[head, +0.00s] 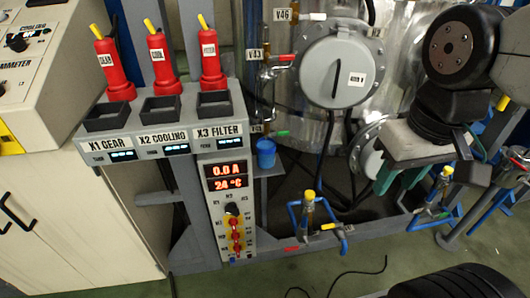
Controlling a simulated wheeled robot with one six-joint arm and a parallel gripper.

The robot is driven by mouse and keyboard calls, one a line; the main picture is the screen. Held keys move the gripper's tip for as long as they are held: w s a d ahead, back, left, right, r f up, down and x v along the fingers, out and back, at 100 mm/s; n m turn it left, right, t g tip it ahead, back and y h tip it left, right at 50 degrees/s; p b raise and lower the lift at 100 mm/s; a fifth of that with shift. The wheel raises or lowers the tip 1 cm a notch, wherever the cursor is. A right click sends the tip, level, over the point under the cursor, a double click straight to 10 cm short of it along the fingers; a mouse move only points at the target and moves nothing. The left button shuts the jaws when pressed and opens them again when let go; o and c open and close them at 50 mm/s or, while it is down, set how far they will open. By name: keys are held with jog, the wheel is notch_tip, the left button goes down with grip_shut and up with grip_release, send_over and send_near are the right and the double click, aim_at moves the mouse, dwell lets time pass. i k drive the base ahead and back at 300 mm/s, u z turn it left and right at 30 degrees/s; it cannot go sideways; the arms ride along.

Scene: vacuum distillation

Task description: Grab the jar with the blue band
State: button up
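A small blue cup-like vessel (265,152) stands on a small ledge right of the display panel. It is the only jar-like thing with blue on it that I can make out, and a separate band cannot be told at this size. My gripper (396,190) is at the right, pointing down, in front of the large steel vessel. Its green fingers are apart with nothing visible between them. It is well to the right of the blue vessel and not touching it.
A control panel (228,215) and red-handled plugs (157,55) in dark sockets are at the left. A steel tank (312,125) with a round hatch (342,72) stands behind. Blue-handled valves (318,222) with yellow caps are low in front. Green floor with a black cable is below.

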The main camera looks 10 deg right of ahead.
aim_at(265, 150)
jog(key=z, duration=0.55)
jog(key=k, duration=1.3)
jog(key=i, duration=0.55)
jog(key=u, duration=0.6)
jog(key=i, duration=1.2)
jog(key=z, duration=0.6)
